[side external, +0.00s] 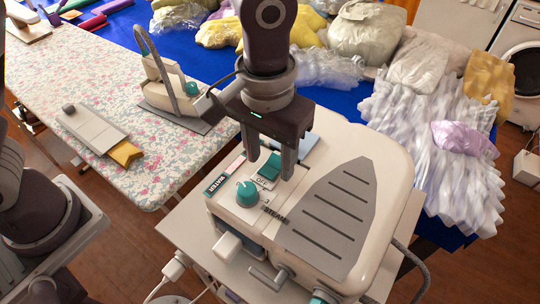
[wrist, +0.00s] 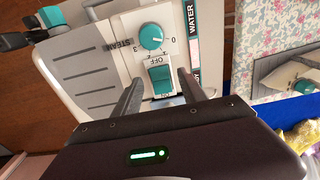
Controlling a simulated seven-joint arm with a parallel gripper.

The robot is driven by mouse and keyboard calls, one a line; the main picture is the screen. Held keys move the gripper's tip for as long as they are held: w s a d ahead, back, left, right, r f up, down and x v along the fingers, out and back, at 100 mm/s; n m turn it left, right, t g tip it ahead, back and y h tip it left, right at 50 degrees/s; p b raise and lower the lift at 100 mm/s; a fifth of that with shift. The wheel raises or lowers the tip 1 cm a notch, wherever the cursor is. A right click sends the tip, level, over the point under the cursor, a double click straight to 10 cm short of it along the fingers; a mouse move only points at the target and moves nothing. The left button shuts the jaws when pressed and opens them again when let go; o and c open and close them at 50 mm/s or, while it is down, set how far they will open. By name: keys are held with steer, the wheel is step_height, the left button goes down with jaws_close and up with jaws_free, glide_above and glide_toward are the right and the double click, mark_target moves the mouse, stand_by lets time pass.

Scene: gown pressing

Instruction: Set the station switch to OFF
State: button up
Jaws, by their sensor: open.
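The station (side external: 385,160) is a cream box with a grey vented plate on its top. Its teal rocker switch (side external: 269,165) sits on a white panel marked OFF, and it also shows in the wrist view (wrist: 159,80) with OFF at one end and the other label partly hidden. Which side is pressed I cannot tell for sure. A teal steam knob (side external: 247,193) is beside the switch, and it shows in the wrist view (wrist: 151,36). My gripper (side external: 270,168) is open and empty, pointing down over the switch, with one finger on either side of it in the wrist view.
A steam iron (side external: 165,85) rests on the floral ironing board (side external: 75,60) at left. A grey tool with a yellow end (side external: 95,133) lies there too. Clothes and plastic bags (side external: 365,38) are heaped on the blue table behind. A small handle (side external: 268,275) sticks out at the station's front.

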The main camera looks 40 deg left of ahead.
mark_target(269, 171)
step_height(269, 171, up, 6)
steer(key=shift+s+r, duration=0.15)
steer(key=shift+r, duration=0.1)
steer(key=s+a+r+t, duration=0.2)
steer(key=s+a+r, duration=0.15)
steer(key=a, duration=0.35)
steer(key=s+a+r+t, duration=0.15)
steer(key=a+r, duration=0.25)
steer(key=a, duration=0.4)
steer(key=s+a+f+t, duration=0.1)
steer(key=s+a+f, duration=0.1)
steer(key=s+a, duration=0.4)
steer(key=s, duration=0.3)
steer(key=shift+a+f+t, duration=0.2)
steer(key=shift+f+t, duration=0.15)
